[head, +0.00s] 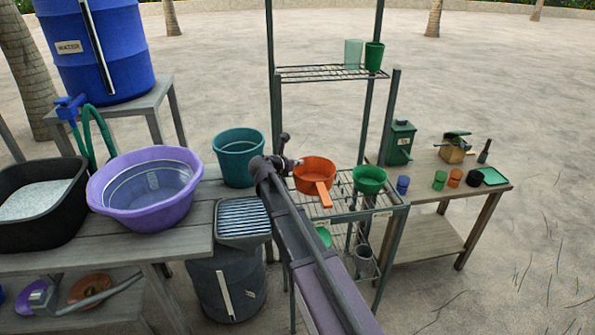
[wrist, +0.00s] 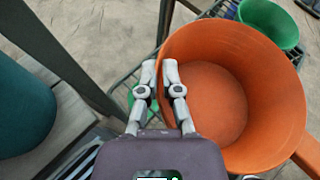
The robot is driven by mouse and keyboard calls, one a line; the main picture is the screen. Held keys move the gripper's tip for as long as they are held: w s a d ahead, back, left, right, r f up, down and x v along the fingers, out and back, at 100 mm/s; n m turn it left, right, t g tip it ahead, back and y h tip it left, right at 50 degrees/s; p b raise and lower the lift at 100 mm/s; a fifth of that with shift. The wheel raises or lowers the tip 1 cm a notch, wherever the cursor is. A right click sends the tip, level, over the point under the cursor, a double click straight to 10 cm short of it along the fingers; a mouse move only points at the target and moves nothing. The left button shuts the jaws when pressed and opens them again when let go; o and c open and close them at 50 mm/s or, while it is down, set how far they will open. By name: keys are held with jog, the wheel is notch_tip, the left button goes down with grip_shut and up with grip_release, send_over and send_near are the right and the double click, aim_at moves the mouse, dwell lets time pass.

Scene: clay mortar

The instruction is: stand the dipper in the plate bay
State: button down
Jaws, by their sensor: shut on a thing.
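The dipper is an orange round pan with a straight orange handle; it shows in the head view (head: 315,172) and large in the wrist view (wrist: 228,100). My gripper (wrist: 159,72) is shut on the near-left wall of the dipper, one finger on each side of its rim. In the head view my gripper (head: 293,162) is at the dipper's left edge. The dipper looks upright, mouth up, with its handle toward the front right. It is over or on the wire rack's middle shelf (head: 345,213); I cannot tell whether it touches. The plate bay cannot be made out for certain.
A green bowl (head: 369,179) is close right of the dipper. Two cups (head: 373,56) stand on the upper shelf. A teal bucket (head: 239,155) and slatted drainer (head: 243,218) lie left. A wooden table (head: 435,185) with several cups stands right. My arm hides part of the rack.

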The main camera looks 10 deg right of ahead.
aim_at(297, 170)
jog(key=shift+w+f+b, duration=0.15)
jog(key=shift+f+b, duration=1.65)
jog(key=shift+f, duration=0.15)
jog(key=c, duration=0.8)
grip_release()
jog(key=shift+r, duration=0.2)
jog(key=shift+a+r, duration=0.1)
jog(key=p+v, duration=0.4)
jog(key=v, duration=0.7)
jog(key=shift+s+a+p, duration=0.25)
jog(key=shift+s+p, duration=0.1)
jog(key=shift+r, duration=0.1)
